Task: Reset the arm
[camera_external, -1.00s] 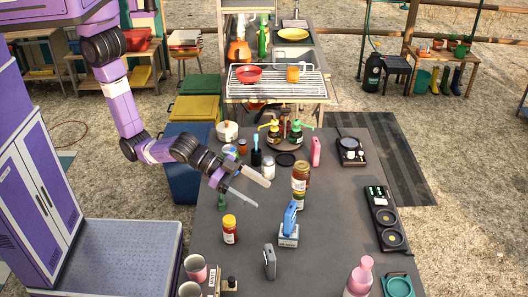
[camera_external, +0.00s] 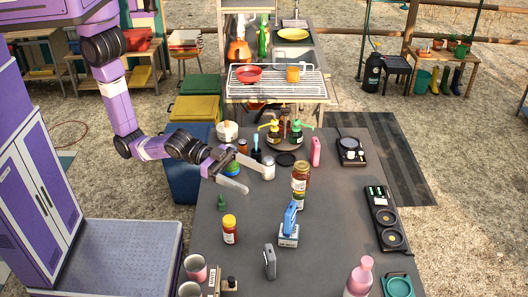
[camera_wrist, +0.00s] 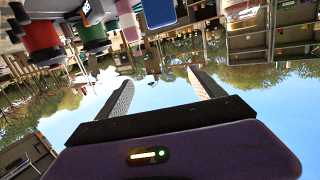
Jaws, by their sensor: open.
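My gripper (camera_external: 241,173) is open and empty. The purple arm reaches in from the left.
Pump bottles (camera_external: 296,133) stand behind. The table's right middle (camera_external: 345,215) is clear.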

